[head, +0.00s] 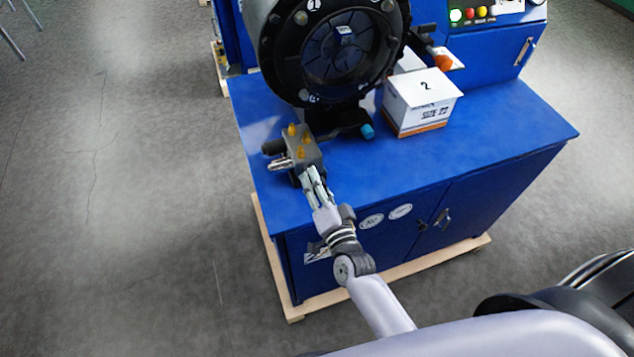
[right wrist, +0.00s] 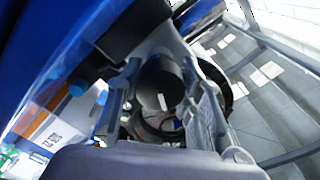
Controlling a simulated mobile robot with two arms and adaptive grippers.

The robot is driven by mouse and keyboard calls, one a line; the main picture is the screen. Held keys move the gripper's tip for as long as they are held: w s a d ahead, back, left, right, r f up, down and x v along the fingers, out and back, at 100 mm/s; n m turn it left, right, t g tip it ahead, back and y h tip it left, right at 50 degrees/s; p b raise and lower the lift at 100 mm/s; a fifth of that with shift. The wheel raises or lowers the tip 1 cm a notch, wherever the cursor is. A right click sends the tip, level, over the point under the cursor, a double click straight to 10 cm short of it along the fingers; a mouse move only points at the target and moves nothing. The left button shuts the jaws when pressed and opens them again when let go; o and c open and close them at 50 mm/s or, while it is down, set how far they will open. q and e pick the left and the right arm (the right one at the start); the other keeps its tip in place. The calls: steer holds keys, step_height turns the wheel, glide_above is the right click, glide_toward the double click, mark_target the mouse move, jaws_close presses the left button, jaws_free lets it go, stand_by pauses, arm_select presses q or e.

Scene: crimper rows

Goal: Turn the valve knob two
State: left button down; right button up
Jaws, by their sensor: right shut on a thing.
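A grey valve block (head: 303,147) with yellow fittings on top sits at the front left of the blue bench. A black knob (head: 272,147) and a silver fitting (head: 280,164) stick out of its left side. My right gripper (head: 312,174) is at the front face of the block, its fingers pointing at it. In the right wrist view, its fingers are shut around a round black valve knob (right wrist: 158,82) with a white mark. In the head view the gripper hides that knob. I cannot read a number on it. My left gripper is not in view.
The blue bench (head: 500,130) carries a large black crimper head (head: 335,50) behind the block. A white box (head: 423,103) marked 2 stands right of it. A small blue-green cap (head: 367,131) lies near the crimper's foot. The bench top's right side is clear.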

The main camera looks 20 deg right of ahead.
stand_by(0.3)
steer(key=o, duration=1.2)
steer(key=shift+c, duration=0.2)
steer(key=s, duration=1.2)
steer(key=shift+d, duration=0.25)
steer(key=shift+f, duration=0.1)
